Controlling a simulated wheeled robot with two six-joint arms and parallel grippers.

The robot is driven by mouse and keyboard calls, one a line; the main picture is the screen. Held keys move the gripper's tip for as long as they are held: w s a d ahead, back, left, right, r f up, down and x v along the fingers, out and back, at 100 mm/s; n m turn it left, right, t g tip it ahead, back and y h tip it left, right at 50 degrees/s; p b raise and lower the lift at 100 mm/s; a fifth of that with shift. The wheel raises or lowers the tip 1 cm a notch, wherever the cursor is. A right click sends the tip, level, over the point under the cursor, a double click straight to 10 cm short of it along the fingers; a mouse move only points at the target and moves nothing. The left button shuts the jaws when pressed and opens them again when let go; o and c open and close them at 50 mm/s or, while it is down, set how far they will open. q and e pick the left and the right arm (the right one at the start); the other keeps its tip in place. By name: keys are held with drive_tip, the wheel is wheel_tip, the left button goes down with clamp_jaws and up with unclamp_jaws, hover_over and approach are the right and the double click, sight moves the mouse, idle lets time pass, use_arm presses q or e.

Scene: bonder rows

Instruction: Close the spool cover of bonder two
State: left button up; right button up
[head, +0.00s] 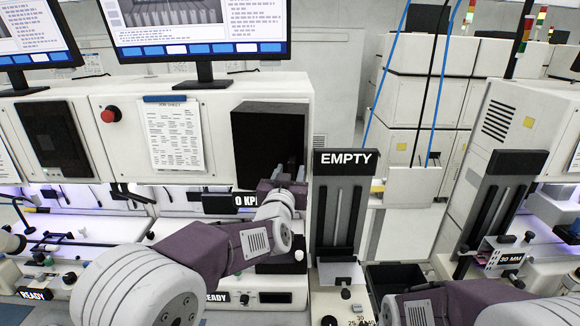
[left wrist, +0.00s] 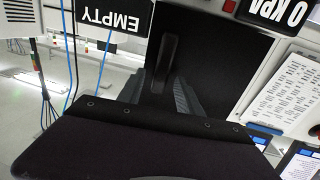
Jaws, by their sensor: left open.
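The spool cover of bonder two (head: 266,135) is a dark square panel on the right part of the white bonder front. It seems to stand out from the face, but its exact angle is hard to tell. My left gripper (head: 290,178) is at its lower right and hides that corner. In the left wrist view the dark panel (left wrist: 225,70) fills the middle, with an upright bar-like handle (left wrist: 165,60). The ribbed fingers of my left gripper (left wrist: 168,82) are apart close to the handle; contact cannot be told. My right gripper is out of view.
An "EMPTY" sign (head: 346,158) tops a dark upright rack just right of the cover. A pressure display (head: 235,203) sits below it, and a paper sheet (head: 174,134) hangs to the left. A neighbouring bonder has a similar dark cover (head: 50,140). Cables hang behind the rack.

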use_arm(q)
drive_tip(key=shift+a, duration=0.1)
drive_tip(key=shift+c, duration=0.3)
clamp_jaws()
idle(1.1)
